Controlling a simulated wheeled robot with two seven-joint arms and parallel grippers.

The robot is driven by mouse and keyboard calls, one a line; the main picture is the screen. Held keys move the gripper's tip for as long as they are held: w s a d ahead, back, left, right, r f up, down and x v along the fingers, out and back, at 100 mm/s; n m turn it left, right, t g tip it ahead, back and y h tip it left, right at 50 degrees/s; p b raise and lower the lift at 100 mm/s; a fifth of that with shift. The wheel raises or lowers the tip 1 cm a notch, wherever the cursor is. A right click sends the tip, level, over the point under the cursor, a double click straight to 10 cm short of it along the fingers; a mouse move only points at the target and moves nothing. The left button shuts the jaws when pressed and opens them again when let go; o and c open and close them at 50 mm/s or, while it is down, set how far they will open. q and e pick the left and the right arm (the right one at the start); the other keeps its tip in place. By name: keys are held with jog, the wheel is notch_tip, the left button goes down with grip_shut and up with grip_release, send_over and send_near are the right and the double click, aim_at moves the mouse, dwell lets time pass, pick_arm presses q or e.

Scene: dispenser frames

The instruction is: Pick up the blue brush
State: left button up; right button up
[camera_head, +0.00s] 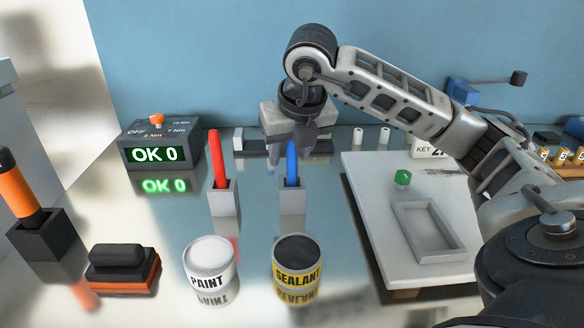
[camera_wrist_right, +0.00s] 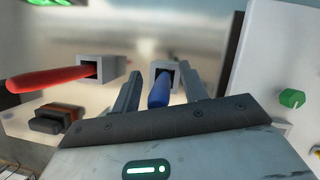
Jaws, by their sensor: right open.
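The blue brush (camera_head: 292,163) stands upright in a small grey square holder (camera_head: 291,200) in the middle of the table. It also shows in the right wrist view (camera_wrist_right: 159,92), its end pointing toward the camera between my fingers. My right gripper (camera_head: 297,155) is over the brush from behind, its fingers pointing down. In the right wrist view the fingers of the right gripper (camera_wrist_right: 164,90) are apart, one on each side of the brush, with gaps on both sides. The left gripper is not in view.
A red brush (camera_head: 219,160) stands in a similar holder to the left. A paint can (camera_head: 210,264) and a sealant can (camera_head: 297,264) stand in front. A white board with a frame (camera_head: 428,232) lies to the right. A display box (camera_head: 160,148) stands at the back left.

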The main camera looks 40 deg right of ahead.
grip_shut()
notch_tip(320, 180, up, 10)
jog(key=shift+p, duration=1.1)
